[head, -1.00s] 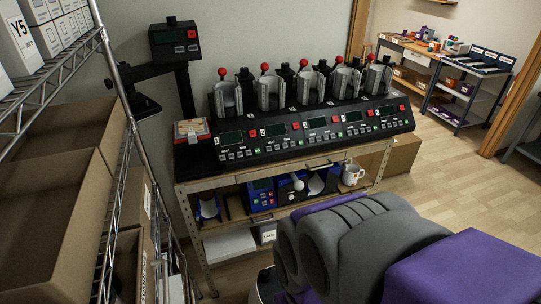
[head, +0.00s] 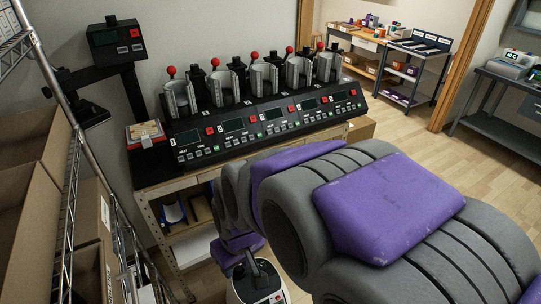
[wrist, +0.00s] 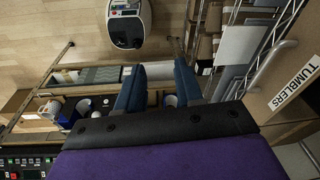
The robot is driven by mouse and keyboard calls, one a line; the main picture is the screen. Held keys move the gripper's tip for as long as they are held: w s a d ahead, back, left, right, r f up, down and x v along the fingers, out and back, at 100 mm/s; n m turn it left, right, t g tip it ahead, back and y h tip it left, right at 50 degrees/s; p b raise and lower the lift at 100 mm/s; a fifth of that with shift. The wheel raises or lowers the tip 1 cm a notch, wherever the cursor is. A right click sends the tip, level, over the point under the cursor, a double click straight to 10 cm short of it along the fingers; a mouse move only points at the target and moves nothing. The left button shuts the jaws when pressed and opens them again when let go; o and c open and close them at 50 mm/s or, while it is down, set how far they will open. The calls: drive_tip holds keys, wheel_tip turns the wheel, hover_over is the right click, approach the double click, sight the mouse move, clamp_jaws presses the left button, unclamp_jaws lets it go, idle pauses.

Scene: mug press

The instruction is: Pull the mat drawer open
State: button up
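The press bench (head: 178,184) stands under the black mug press, with a light wooden strip along its front below the top. I cannot make out a separate mat drawer front now; my grey and purple arm covers the middle and right of the bench front. My gripper (wrist: 158,88) shows in the wrist view with two blue fingers apart and nothing between them. It points toward the area of the bench's lower shelf, apart from it as far as I can see. In the head view, my arm largely hides the gripper.
The mug press (head: 265,125) carries several upright clamps with red knobs. A wire rack with cardboard boxes (head: 30,190) stands close on the left; its tumblers label (wrist: 297,78) shows at right in the wrist view. Further benches (head: 365,45) stand at the back. Open wooden floor (head: 395,130) lies to the right.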

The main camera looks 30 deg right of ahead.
drive_tip(key=w+d+f+n+t+h+b, duration=0.1)
drive_tip(key=w+d+f+t, duration=0.25)
drive_tip(key=w, duration=0.65)
drive_tip(key=w+d+f+t+h, duration=0.1)
drive_tip(key=w+d+f+t, duration=0.2)
drive_tip(key=w, duration=0.8)
drive_tip(key=w+d+f+n+t+h+b, duration=0.1)
drive_tip(key=w+d+f+t+h, duration=0.3)
drive_tip(key=w, duration=0.6)
drive_tip(key=w+d+f+n+t+h+b, duration=0.1)
drive_tip(key=d+f+n+h, duration=0.1)
drive_tip(key=d+f+h, duration=0.5)
drive_tip(key=w+d+f+n+h+b, duration=0.15)
drive_tip(key=d+f, duration=0.25)
drive_tip(key=d, duration=0.7)
drive_tip(key=shift+h, duration=0.35)
drive_tip(key=shift+r+b+x, duration=0.15)
drive_tip(key=shift+b+x, duration=0.45)
drive_tip(key=shift+x, duration=3.5)
drive_tip(key=shift+r+b+x, duration=0.15)
drive_tip(key=shift+b+x, duration=0.45)
drive_tip(key=shift+x, duration=3.5)
drive_tip(key=shift+s+d, duration=0.1)
drive_tip(key=shift+s, duration=0.05)
clamp_jaws()
